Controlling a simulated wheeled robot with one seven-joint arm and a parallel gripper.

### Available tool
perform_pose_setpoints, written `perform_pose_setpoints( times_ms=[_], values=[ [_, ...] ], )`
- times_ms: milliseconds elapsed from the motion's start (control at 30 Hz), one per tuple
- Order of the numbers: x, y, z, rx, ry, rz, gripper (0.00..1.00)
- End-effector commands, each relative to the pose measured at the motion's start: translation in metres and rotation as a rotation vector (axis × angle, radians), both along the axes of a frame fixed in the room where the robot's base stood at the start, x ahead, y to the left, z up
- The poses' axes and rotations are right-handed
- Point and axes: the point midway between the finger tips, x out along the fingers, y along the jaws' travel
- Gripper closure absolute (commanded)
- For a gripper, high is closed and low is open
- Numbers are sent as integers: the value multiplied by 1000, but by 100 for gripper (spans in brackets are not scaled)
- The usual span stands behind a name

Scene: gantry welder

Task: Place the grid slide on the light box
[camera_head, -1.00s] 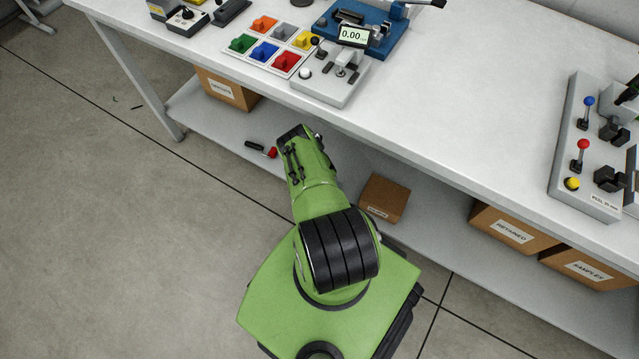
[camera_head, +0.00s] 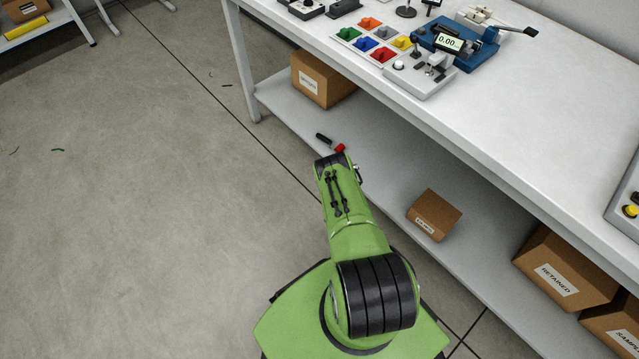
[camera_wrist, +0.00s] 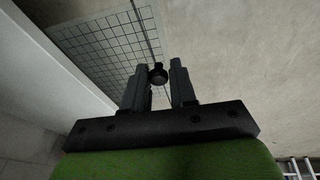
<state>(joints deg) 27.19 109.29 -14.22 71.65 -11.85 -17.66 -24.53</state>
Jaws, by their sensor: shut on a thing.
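The grid slide (camera_wrist: 98,48) shows in the wrist view as a thin see-through plate with dark grid lines and a small black knob (camera_wrist: 157,73). My gripper (camera_wrist: 158,76) is shut on the grid slide at its knob, between the two dark fingers. The slide extends to the upper left of the fingers. In the head view my green arm points up the picture, beside the table; its gripper end and the slide are not visible there. I cannot pick out a light box in either view.
A white table (camera_head: 520,110) runs along the right, with a colored sorting tray (camera_head: 350,45), a grey switch fixture (camera_head: 420,78) and a blue gauge device (camera_head: 470,50). Its lower shelf (camera_head: 385,160) holds cardboard boxes (camera_head: 435,213) and a black-and-red tool (camera_head: 330,142).

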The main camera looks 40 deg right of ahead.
Motion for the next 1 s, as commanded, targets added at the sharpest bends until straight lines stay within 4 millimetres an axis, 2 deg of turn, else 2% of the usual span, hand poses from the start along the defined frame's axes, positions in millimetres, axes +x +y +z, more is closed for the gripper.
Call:
perform_pose_setpoints(
  times_ms=[233,367,467,567,700,833,1000],
  values=[
    [2,0,1,0,-1,1,100],
    [22,2,20,-8,-2,7,100],
    [55,11,55,-17,0,12,100],
    [90,29,101,-25,5,13,100],
    [130,69,174,-31,6,5,100],
    [151,116,242,-30,4,-10,100],
    [154,169,311,-20,0,-30,100]
  ],
)
